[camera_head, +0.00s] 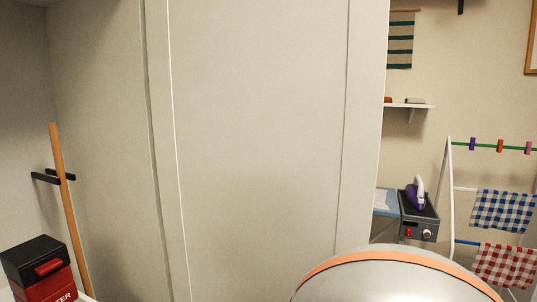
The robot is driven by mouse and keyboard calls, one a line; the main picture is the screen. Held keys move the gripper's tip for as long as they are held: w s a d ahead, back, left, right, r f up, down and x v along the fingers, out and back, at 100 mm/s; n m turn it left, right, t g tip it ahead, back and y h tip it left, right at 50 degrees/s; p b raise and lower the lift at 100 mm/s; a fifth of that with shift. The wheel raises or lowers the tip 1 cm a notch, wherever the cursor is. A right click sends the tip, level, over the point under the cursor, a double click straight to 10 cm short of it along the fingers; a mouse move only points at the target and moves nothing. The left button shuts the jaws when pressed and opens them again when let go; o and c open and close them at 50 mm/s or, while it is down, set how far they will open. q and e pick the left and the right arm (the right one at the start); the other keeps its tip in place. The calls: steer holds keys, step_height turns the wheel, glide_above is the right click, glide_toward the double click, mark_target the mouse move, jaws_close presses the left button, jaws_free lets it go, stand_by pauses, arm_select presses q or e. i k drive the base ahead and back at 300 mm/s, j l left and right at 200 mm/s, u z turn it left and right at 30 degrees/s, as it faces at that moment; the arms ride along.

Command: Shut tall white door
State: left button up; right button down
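The tall white door (260,150) fills the middle of the head view, very close to me. It is a plain off-white panel with raised border strips, and its top and bottom run out of the picture. It appears to stand open, with a shaded recess showing to its left. No handle shows on the visible face. Neither my left nor my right gripper is in view.
Right of the door are a purple iron (415,195) on a grey unit, a wall shelf (410,105) and a drying rack (449,190) with checked cloths.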

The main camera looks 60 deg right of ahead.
mark_target(267, 115)
steer(key=k+l, duration=0.1)
steer(key=l, duration=0.2)
steer(key=k+l+u, duration=0.1)
steer(key=l, duration=0.2)
steer(key=k+l, duration=0.1)
steer(key=l, duration=0.15)
steer(key=k+l+u, duration=0.2)
steer(key=k+l, duration=0.35)
steer(key=l, duration=0.25)
steer(key=k+l+u, duration=0.15)
steer(key=k+l, duration=0.6)
steer(key=l, duration=0.25)
steer(key=k+l+u, duration=0.1)
steer(key=l, duration=0.25)
steer(key=k+l, duration=0.1)
steer(key=l, duration=0.85)
steer(key=k+l+z, duration=0.15)
steer(key=z, duration=0.25)
